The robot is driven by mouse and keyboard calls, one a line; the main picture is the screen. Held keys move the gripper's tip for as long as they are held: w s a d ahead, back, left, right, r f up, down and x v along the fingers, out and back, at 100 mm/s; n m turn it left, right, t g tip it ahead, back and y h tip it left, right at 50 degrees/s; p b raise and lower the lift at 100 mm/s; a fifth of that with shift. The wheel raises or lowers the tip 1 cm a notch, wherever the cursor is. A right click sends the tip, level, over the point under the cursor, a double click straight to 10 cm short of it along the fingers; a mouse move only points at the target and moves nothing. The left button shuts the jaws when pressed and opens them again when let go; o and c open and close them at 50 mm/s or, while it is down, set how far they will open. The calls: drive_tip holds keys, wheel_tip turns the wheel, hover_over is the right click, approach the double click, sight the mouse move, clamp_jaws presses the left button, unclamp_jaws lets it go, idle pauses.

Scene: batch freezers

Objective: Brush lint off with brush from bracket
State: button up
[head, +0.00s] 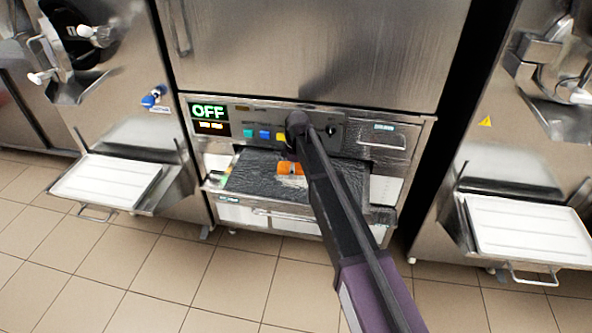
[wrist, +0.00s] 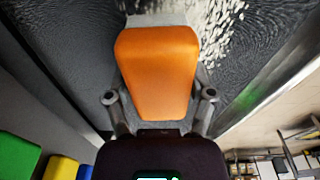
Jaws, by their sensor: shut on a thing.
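My gripper (wrist: 159,98) is shut on the orange handle of the brush (wrist: 157,62), with one finger on each side of it. A pale grey part shows at the handle's far end. The brush (head: 291,168) also shows in the head view, over the dark mesh panel (head: 245,175) in the middle machine. In the wrist view the dark mesh (wrist: 80,38) lies under the brush, with white lint (wrist: 222,22) on it at the upper right. I cannot tell whether the bristles touch the mesh. My arm hides part of the panel. I cannot make out a bracket.
A panel with an OFF display (head: 208,111) and coloured buttons (head: 265,135) sits above the mesh. White trays stand out at left (head: 105,182) and right (head: 520,232). The tiled floor (head: 150,285) in front is clear.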

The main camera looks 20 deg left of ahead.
sight(276, 177)
drive_tip(key=shift+s+a, duration=0.2)
drive_tip(key=shift+a, duration=0.7)
drive_tip(key=shift+a, duration=0.2)
drive_tip(key=shift+s+a, duration=0.25)
drive_tip(key=shift+a, duration=0.5)
drive_tip(key=shift+s+a, duration=0.2)
drive_tip(key=shift+a, duration=0.55)
drive_tip(key=shift+s, duration=0.1)
drive_tip(key=shift+s+d, duration=0.2)
drive_tip(key=shift+s, duration=0.55)
drive_tip(key=shift+d, duration=0.1)
drive_tip(key=shift+w+d+f, duration=0.1)
drive_tip(key=shift+w+d, duration=0.1)
drive_tip(key=shift+d, duration=0.65)
drive_tip(key=shift+w+d, duration=0.2)
drive_tip(key=shift+d, duration=0.6)
drive_tip(key=shift+d, duration=0.1)
drive_tip(key=shift+w+d, duration=0.25)
drive_tip(key=shift+d, duration=0.55)
drive_tip(key=shift+w+d, duration=0.2)
drive_tip(key=shift+d, duration=0.55)
